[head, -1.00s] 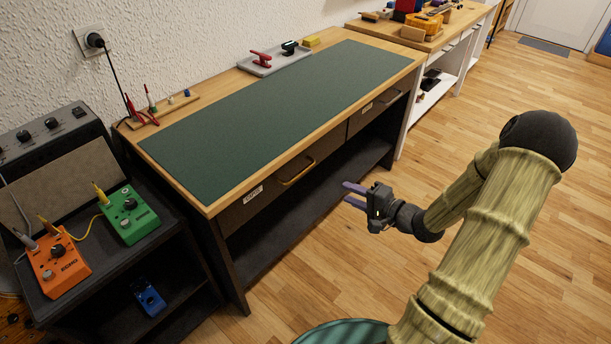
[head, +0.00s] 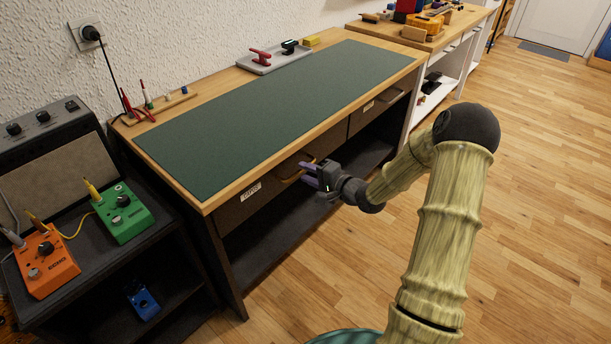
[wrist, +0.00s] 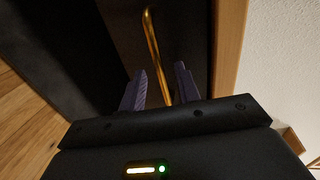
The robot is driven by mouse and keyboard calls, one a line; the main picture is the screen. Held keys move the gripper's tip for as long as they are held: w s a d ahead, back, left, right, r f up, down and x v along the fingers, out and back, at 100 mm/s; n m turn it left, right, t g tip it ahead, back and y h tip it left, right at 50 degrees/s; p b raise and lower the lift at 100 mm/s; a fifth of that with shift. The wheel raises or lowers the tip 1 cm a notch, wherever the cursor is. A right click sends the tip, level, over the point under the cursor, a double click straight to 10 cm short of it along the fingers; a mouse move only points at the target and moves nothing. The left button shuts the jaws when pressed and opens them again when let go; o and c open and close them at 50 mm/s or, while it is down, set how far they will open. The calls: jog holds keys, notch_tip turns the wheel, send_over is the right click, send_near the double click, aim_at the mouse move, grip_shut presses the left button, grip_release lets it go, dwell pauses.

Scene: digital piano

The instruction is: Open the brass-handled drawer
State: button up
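The brass handle (head: 287,182) is a bar on the left drawer (head: 232,214) of the green-topped workbench. This drawer carries a white label and looks shut. My gripper (head: 304,174) is right at the handle, its purple fingers pointing at the drawer front. In the wrist view the brass handle (wrist: 152,42) runs between the two spread fingers of my gripper (wrist: 160,85). The fingers are open, with a gap visible on each side of the bar. Whether either finger touches the bar cannot be told.
A second drawer (head: 366,112) sits to the right on the workbench (head: 207,206). An open lower shelf (head: 262,250) lies beneath the drawers. A dark rack with an orange pedal (head: 44,262) and a green pedal (head: 124,212) stands to the left. The wooden floor (head: 540,200) at right is clear.

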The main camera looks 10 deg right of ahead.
jog(key=shift+w+a+f, duration=0.15)
jog(key=shift+w+a, duration=0.25)
jog(key=shift+w, duration=0.15)
grip_shut()
jog(key=shift+d, duration=0.1)
